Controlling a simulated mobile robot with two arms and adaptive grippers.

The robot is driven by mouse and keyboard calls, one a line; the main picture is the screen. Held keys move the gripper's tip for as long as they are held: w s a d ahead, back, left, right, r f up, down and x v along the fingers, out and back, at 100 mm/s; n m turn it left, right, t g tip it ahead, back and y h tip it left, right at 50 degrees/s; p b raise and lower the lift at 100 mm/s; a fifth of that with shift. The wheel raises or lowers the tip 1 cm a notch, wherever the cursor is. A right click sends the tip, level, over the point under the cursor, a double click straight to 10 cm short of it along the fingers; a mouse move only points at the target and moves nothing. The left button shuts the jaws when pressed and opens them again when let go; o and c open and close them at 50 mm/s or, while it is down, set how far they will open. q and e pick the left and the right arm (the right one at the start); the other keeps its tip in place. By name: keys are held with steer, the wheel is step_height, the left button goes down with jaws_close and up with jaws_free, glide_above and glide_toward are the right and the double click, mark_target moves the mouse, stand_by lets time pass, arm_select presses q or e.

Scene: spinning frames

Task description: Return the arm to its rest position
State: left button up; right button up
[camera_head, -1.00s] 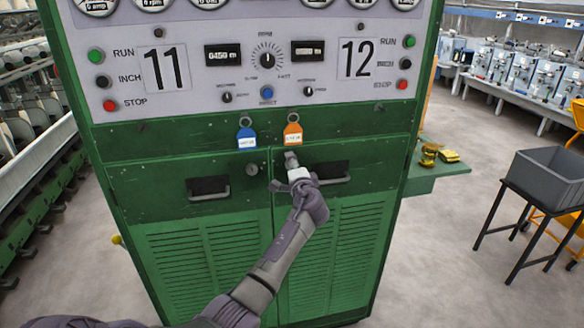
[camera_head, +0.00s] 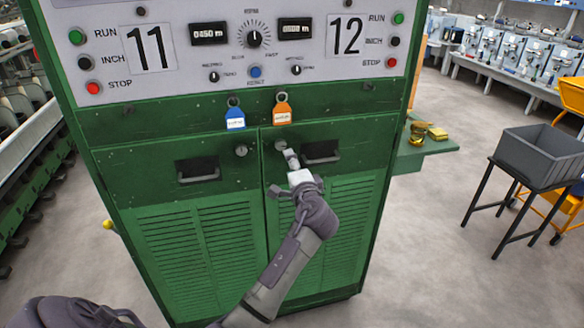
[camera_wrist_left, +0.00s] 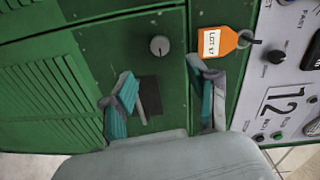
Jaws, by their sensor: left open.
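My left arm rises from the bottom of the head view, and its gripper (camera_head: 289,160) is in front of the green cabinet's (camera_head: 205,235) right door. The gripper is open, with nothing between its fingers; in the left wrist view its two fingers (camera_wrist_left: 160,72) stand apart. An orange tag (camera_head: 282,113) hangs from a hook above the gripper, and a blue tag (camera_head: 235,119) hangs to its left. In the left wrist view the orange tag (camera_wrist_left: 226,42) is close to the right finger; whether they touch cannot be told. My right gripper is not in view.
Round knobs (camera_head: 241,151) and recessed handles (camera_head: 198,171) are on the cabinet front. A panel with dials and buttons (camera_head: 254,35) is above. A grey bin (camera_head: 541,155) on a black stand is at right, with open floor (camera_head: 425,245) between.

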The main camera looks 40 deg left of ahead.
arm_select(q)
steer(key=shift+s+d, duration=0.25)
steer(key=shift+d, duration=0.05)
stand_by(0.4)
